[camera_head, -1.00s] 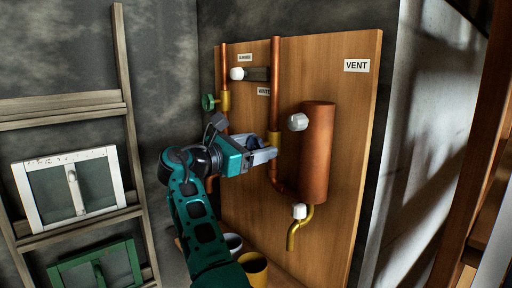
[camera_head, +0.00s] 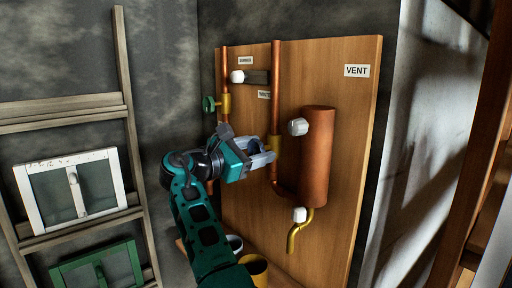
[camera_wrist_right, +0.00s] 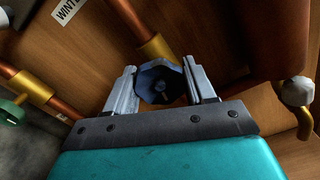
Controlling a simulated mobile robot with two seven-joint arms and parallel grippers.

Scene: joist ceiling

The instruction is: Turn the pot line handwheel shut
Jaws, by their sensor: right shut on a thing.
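A dark blue faceted handwheel (camera_wrist_right: 160,83) sits between the fingers of my right gripper (camera_wrist_right: 162,88) in the right wrist view. The jaws are shut on its rim from two sides. In the head view my right gripper (camera_head: 265,155) is at the brass fitting (camera_head: 274,148) on the middle copper pipe (camera_head: 276,90), and the handwheel is mostly hidden by the fingers. A copper cylinder (camera_head: 317,165), perhaps the pot, stands just right of it. My left gripper is not in view.
A green handwheel (camera_head: 209,103) is on the left pipe. White knobs sit at top left (camera_head: 237,77), by the cylinder (camera_head: 298,127) and above the brass spout (camera_head: 299,215). A VENT label (camera_head: 356,71) is at upper right.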

